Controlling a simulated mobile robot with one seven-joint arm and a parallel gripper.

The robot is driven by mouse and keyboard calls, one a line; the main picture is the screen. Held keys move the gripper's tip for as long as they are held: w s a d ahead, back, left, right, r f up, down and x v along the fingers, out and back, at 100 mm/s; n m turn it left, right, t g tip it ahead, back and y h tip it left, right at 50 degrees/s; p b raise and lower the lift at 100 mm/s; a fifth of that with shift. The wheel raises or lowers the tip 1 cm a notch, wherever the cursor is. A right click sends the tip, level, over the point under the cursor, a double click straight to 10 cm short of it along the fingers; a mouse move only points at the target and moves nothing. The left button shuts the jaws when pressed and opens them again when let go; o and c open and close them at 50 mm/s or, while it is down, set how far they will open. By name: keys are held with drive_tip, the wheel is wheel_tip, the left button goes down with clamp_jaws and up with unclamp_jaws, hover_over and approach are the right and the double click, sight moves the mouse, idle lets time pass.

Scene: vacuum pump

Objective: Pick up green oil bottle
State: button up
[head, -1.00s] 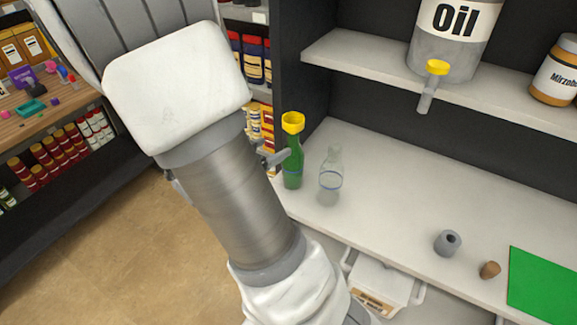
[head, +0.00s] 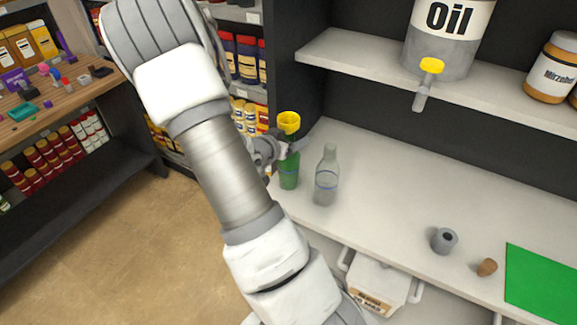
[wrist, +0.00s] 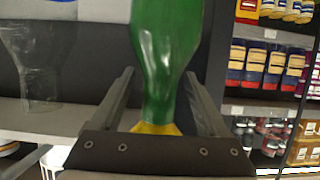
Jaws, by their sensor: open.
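The green oil bottle (head: 289,172) stands upright at the left end of the white counter, with a yellow funnel-shaped top (head: 289,121). In the wrist view, which looks upside down, the green bottle (wrist: 166,45) stands between the two fingers of my open gripper (wrist: 160,78). Gaps show on both sides of its neck, and its yellow top is partly hidden by the gripper body. In the head view my gripper (head: 284,150) is at the bottle's neck, and my arm hides part of it.
A clear bottle (head: 326,180) stands close on the right of the green one. A grey cylinder (head: 444,241), a cork (head: 487,267) and a green mat (head: 545,285) lie further right. The shelf above holds the Oil container (head: 440,50), with a yellow-handled tap (head: 431,70).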

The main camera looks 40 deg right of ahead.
drive_tip(key=shift+w+d+f, duration=0.1)
drive_tip(key=shift+d+f, duration=0.15)
drive_tip(key=shift+d, duration=0.3)
clamp_jaws()
idle(1.0)
